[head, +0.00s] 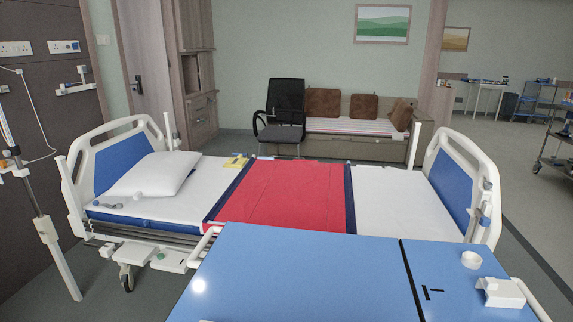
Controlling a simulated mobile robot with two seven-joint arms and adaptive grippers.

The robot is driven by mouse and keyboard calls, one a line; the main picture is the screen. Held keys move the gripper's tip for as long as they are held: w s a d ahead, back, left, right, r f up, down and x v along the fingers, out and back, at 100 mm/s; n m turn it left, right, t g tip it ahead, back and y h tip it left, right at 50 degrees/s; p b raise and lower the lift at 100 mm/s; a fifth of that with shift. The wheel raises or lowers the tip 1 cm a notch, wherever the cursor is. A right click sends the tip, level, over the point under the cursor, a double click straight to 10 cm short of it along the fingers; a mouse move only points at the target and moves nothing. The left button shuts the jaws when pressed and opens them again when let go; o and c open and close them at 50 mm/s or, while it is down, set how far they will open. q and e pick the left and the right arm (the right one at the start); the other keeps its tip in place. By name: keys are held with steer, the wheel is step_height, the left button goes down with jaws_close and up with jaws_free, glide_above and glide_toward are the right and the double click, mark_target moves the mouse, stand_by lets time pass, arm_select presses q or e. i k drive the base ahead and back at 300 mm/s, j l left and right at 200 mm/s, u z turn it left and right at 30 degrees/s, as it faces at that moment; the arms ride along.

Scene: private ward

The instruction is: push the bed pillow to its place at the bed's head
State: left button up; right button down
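A white bed pillow (155,174) lies on the white mattress at the left end of the bed. It is a little slanted, close to the blue and white headboard (122,159); I cannot tell whether the two touch. The bed (390,190) runs across the picture, with a red cover (285,194) edged in dark blue over its middle. Neither of my grippers is in view.
A blue-topped table (300,270) fills the near foreground, with small white objects at its right. An IV stand (45,225) is at the left. A yellow item (236,161) lies on the bed's far edge. A chair (283,112) and sofa stand behind.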

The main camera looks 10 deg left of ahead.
mark_target(160, 174)
steer(key=j+z, duration=0.1)
steer(key=j, duration=0.55)
steer(key=j+z, duration=0.1)
steer(key=j, duration=0.55)
steer(key=k+j+z, duration=0.15)
steer(key=j, duration=0.5)
steer(key=j+z, duration=0.4)
steer(key=j, duration=0.55)
steer(key=j+z, duration=0.25)
steer(key=j, duration=0.25)
steer(key=k+j+z, duration=0.1)
steer(key=j+z, duration=0.15)
steer(key=j, duration=0.2)
steer(key=j+z, duration=0.15)
steer(key=j, duration=0.85)
steer(key=j+u, duration=0.15)
steer(key=u, duration=0.3)
steer(key=i+j+u, duration=0.15)
steer(key=u, duration=0.3)
steer(key=i+j+u, duration=0.1)
steer(key=u, duration=0.35)
